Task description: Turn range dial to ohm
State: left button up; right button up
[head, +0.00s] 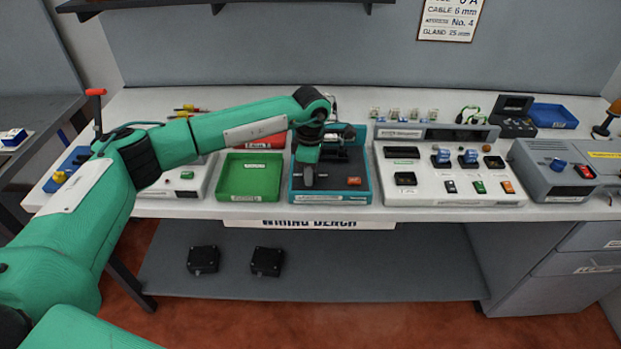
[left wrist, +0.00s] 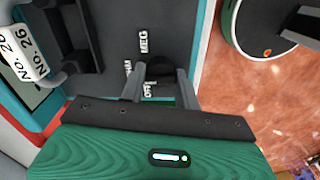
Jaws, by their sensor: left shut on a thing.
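The tester (head: 331,183) is a teal-edged box with a dark face and an orange button (head: 354,181), on the bench in the middle of the head view. Its range dial is a dark round knob; in the left wrist view it (left wrist: 160,68) sits between my fingers. Printed words stand around it; MEG (left wrist: 143,41) reads clearly, and others beside the fingers are partly hidden. My left gripper (head: 308,182) reaches down onto the tester's face; in the left wrist view its fingers (left wrist: 161,85) are shut on the dial. Which mark the dial points to, I cannot tell. My right gripper is out of view.
A green tray (head: 251,195) stands just left of the tester. A white panel (head: 445,192) with several switches stands close on its right, and a grey power unit (head: 548,183) farther right.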

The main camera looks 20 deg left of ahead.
pick_arm(q)
jog(key=shift+m, duration=0.3)
jog(key=shift+b, duration=0.35)
jog(key=shift+r, duration=0.1)
jog(key=o, duration=1)
jog(key=shift+c, duration=0.2)
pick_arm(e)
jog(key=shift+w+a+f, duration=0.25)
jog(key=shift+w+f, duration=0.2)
